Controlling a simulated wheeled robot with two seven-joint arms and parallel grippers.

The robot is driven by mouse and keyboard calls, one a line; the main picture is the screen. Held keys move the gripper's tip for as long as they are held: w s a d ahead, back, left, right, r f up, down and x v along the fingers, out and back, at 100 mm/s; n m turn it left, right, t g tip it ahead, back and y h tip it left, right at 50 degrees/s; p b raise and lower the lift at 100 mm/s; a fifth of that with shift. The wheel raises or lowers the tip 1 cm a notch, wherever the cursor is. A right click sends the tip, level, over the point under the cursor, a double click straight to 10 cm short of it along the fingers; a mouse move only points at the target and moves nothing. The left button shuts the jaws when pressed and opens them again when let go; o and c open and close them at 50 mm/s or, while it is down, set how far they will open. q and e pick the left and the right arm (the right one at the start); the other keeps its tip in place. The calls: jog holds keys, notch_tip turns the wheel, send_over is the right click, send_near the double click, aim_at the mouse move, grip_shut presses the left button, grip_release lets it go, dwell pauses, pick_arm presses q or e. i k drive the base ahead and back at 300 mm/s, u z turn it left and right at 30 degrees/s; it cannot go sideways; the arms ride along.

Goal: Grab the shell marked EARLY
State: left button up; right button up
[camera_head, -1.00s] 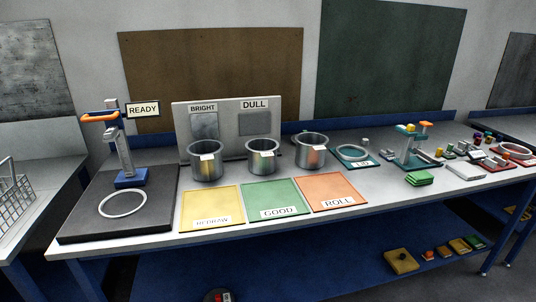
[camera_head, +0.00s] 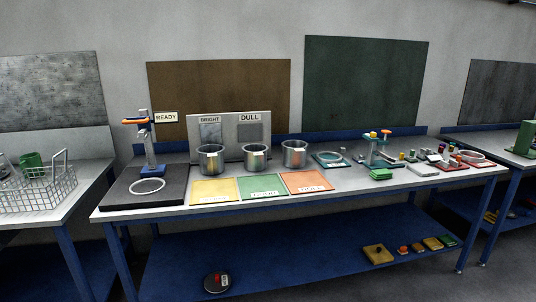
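Three open metal pots stand in a row on the bench: a left pot (camera_head: 210,159), a middle pot (camera_head: 255,158) and a right pot (camera_head: 294,154). Each carries a small pale tag whose writing is too small to read, so I cannot tell which shell, if any, is marked EARLY. In front of them lie a yellow mat (camera_head: 214,190), a green mat (camera_head: 262,185) and an orange mat (camera_head: 306,180). The mat labels are blurred now; the earlier frame reads REDRAW, GOOD and ROLL. Neither of my grippers is in view.
A press with a READY sign (camera_head: 166,117) stands on a dark base (camera_head: 120,191) at the left. A panel (camera_head: 228,125) behind the pots reads BRIGHT and DULL. A wire basket (camera_head: 40,195) is on the left table. Small parts crowd the bench's right end. A lower shelf (camera_head: 300,250) holds several blocks.

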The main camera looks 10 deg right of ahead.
aim_at(212, 161)
jog(key=z, duration=0.65)
jog(key=i, duration=0.95)
jog(key=z, duration=0.4)
